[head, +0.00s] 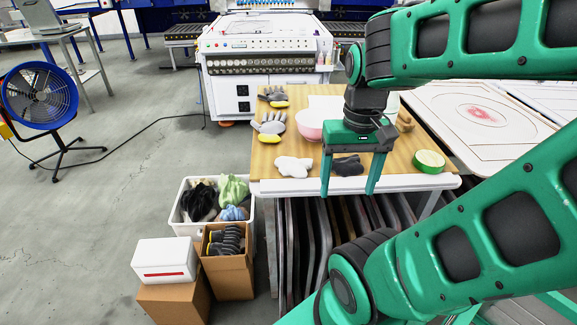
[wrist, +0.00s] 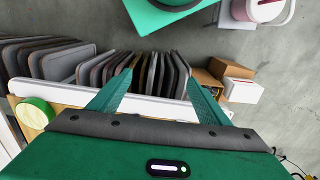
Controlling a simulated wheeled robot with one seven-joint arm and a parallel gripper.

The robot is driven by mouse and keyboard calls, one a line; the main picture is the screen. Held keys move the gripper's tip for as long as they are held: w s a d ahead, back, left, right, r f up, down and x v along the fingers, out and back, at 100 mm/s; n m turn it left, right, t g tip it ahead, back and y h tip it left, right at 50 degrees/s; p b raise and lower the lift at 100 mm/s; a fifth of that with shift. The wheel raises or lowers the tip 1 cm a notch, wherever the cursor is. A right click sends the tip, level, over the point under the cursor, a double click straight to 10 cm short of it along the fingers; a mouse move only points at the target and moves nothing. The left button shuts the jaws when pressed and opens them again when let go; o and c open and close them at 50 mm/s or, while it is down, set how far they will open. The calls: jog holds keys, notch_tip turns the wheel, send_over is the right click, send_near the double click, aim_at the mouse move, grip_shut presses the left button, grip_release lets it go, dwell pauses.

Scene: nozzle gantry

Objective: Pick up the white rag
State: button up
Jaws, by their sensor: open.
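In the head view the white rag (head: 294,166) lies crumpled on the wooden table top, near its front edge. My gripper (head: 347,194) is open and empty, with its two green fingers pointing down at the table's front edge, to the right of the rag. A dark grey rag (head: 347,166) lies on the table between the fingers as seen from the head, behind them. In the wrist view the gripper (wrist: 155,92) is open, with the table's white edge and the racks beyond its fingers. The white rag is not visible in the wrist view.
A pink bowl (head: 309,126), gloves (head: 269,124) and a green-rimmed roll (head: 429,161) are on the table (head: 265,158). Upright panels (head: 300,230) stand below it. A white bin (head: 184,222) of cloths and cardboard boxes (head: 234,277) stand on the floor at left.

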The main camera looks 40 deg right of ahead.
jog(key=o, duration=0.6)
jog(key=shift+m+g, duration=0.3)
jog(key=shift+m, duration=0.6)
jog(key=w+r, duration=0.1)
jog(key=w, duration=0.3)
jog(key=w+d+r, duration=0.1)
jog(key=w, duration=0.3)
jog(key=w+r, duration=0.1)
jog(key=w, duration=0.3)
jog(key=shift+w+d+r, duration=0.1)
jog(key=shift+d+r, duration=0.3)
jog(key=m+y, duration=0.1)
send_near(292, 161)
jog(key=f, duration=0.3)
jog(key=shift+d+f+g, duration=0.25)
jog(key=shift+f+g, duration=0.05)
jog(key=shift+f, duration=0.05)
jog(key=f, duration=0.2)
jog(key=a+f, duration=0.1)
jog(key=shift+a+f, duration=0.1)
jog(key=shift+f, duration=0.95)
